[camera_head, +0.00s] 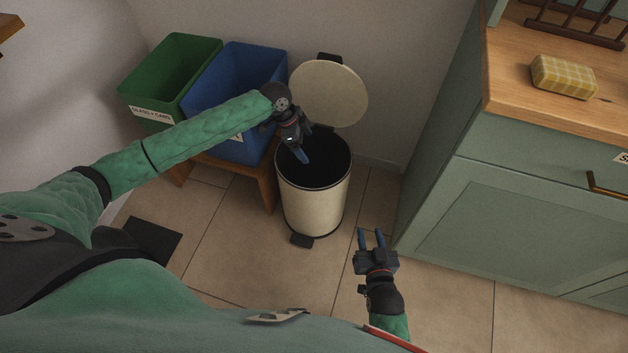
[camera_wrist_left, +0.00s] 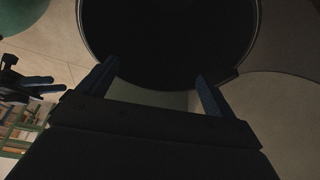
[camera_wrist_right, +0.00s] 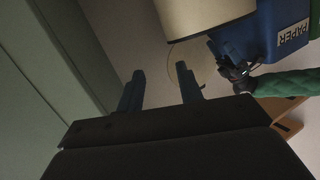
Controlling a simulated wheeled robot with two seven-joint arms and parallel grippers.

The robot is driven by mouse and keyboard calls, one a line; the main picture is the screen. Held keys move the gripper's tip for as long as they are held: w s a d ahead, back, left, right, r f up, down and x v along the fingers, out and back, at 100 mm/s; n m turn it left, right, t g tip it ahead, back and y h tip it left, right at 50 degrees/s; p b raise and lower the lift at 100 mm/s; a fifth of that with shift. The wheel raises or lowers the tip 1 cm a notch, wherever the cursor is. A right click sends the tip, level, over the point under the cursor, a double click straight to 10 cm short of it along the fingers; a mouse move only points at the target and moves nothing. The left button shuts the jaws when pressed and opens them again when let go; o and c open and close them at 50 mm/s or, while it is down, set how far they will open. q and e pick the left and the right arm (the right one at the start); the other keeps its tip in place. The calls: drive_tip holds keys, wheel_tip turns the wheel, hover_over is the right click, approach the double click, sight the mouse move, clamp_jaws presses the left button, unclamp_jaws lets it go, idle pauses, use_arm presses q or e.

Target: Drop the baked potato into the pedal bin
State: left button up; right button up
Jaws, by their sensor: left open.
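The cream pedal bin (camera_head: 312,207) stands on the floor with its round lid (camera_head: 328,95) raised against the wall. My left gripper (camera_head: 303,157) points down over the bin's open mouth and is open. In the left wrist view its fingers (camera_wrist_left: 155,85) are spread and empty in front of the dark bin opening (camera_wrist_left: 168,35). No baked potato shows in any view; the bin's inside is too dark to see into. My right gripper (camera_head: 371,236) is open and empty, low in front and to the right of the bin.
A green crate (camera_head: 140,95) and a blue paper bin (camera_head: 232,75) stand on a wooden stand (camera_head: 265,185) left of the pedal bin. A green cabinet (camera_head: 500,215) with a wooden top is on the right, with a yellow checked sponge-like block (camera_head: 563,76) on it.

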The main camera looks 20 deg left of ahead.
use_arm(q)
drive_tip(key=p+v, duration=0.1)
drive_tip(key=v, duration=0.6)
drive_tip(key=shift+r, duration=0.3)
use_arm(e)
drive_tip(key=s+f+g, duration=0.3)
drive_tip(key=s+f, duration=0.2)
drive_tip(key=f, duration=0.5)
drive_tip(key=shift+s+d+g+h, duration=0.2)
drive_tip(key=shift+d+g+h, duration=0.1)
drive_tip(key=shift+g+h, duration=0.1)
use_arm(q)
drive_tip(key=shift+a, duration=0.15)
